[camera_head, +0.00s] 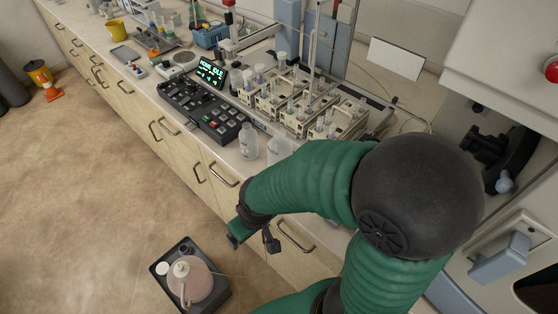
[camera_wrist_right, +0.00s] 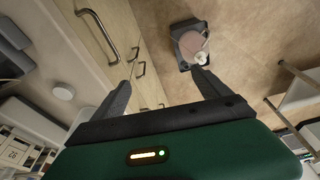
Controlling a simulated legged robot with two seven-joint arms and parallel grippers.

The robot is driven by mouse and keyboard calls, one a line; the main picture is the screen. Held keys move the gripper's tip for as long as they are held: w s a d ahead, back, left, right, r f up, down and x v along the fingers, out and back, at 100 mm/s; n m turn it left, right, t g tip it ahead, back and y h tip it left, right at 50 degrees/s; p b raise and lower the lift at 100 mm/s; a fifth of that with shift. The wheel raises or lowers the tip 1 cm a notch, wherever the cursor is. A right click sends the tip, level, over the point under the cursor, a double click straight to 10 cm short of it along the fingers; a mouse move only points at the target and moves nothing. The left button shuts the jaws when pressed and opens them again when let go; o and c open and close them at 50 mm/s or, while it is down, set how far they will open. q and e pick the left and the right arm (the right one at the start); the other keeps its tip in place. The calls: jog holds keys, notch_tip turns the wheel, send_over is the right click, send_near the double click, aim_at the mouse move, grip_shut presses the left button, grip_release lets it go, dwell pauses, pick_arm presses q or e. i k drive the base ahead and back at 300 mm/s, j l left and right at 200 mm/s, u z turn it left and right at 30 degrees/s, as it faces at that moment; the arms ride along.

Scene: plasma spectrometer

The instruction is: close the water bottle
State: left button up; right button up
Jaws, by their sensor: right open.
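My right gripper (camera_head: 254,238) is open and empty in front of the counter, over the floor; its two spread fingers also show in the right wrist view (camera_wrist_right: 160,80). A round pinkish bottle (camera_head: 202,286) with a pale neck stands in a dark tray on the floor, lower left of the gripper; it also shows in the right wrist view (camera_wrist_right: 191,42). A white round lid-like piece (camera_head: 162,268) is at the tray's edge. A small clear bottle (camera_head: 248,142) stands on the counter edge. I cannot tell which is the water bottle. My left gripper is out of view.
A clear beaker (camera_head: 279,150) stands beside the small bottle, partly behind my arm. Sample racks (camera_head: 290,98) and a control panel (camera_head: 203,107) fill the counter behind. Drawer handles (camera_head: 223,176) stick out from the counter front.

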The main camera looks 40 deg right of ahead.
aim_at(280, 148)
jog(key=j+z, duration=0.15)
jog(key=z, duration=0.3)
jog(key=j+z, duration=0.1)
jog(key=z, duration=0.4)
jog(key=j+z, duration=0.15)
jog(key=z, duration=0.3)
jog(key=k+j+z, duration=0.1)
jog(key=z, duration=0.35)
